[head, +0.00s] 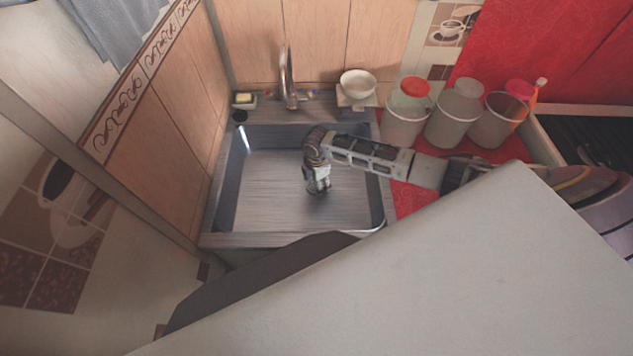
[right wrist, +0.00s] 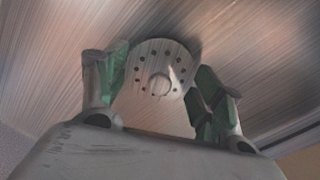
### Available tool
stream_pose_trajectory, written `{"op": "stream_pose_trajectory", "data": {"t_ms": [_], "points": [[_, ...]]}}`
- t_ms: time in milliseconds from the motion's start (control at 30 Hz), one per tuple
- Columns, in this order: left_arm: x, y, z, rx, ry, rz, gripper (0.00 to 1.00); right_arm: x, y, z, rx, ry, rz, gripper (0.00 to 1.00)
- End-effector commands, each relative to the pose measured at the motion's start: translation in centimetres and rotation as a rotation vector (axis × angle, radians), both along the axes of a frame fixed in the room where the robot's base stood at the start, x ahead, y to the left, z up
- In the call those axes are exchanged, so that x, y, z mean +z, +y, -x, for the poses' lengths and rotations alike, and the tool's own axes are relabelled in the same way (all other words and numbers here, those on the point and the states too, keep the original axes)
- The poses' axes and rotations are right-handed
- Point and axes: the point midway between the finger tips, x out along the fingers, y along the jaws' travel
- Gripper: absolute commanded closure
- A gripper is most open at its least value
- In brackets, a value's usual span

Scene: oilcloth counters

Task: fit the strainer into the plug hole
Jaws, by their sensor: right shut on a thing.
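The strainer (right wrist: 158,70) is a round pale metal disc with a ring of small holes and a round knob in its middle. In the right wrist view it sits between the two green-padded fingers of my right gripper (right wrist: 160,66), which is shut on it. In the head view my right gripper (head: 318,189) points down inside the steel sink (head: 268,200), right of its middle, and hides the strainer. The plug hole cannot be made out; a dark patch borders the strainer in the wrist view. My left gripper is not in view.
A tap (head: 289,80) stands behind the sink, with a soap dish (head: 244,100) to its left and a white bowl (head: 358,83) to its right. Several plastic containers (head: 452,118) stand on the red counter at right. The sink's left half is clear.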

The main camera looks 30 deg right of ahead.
Motion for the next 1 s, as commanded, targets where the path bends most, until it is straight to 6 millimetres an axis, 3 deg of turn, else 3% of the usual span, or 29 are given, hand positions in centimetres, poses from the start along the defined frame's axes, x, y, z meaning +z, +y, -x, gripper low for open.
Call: {"op": "stream_pose_trajectory", "data": {"t_ms": [1000], "points": [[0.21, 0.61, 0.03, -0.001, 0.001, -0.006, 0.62, -0.64, 0.03, 0.02, 0.0, 0.0, 0.0, 0.51]]}}
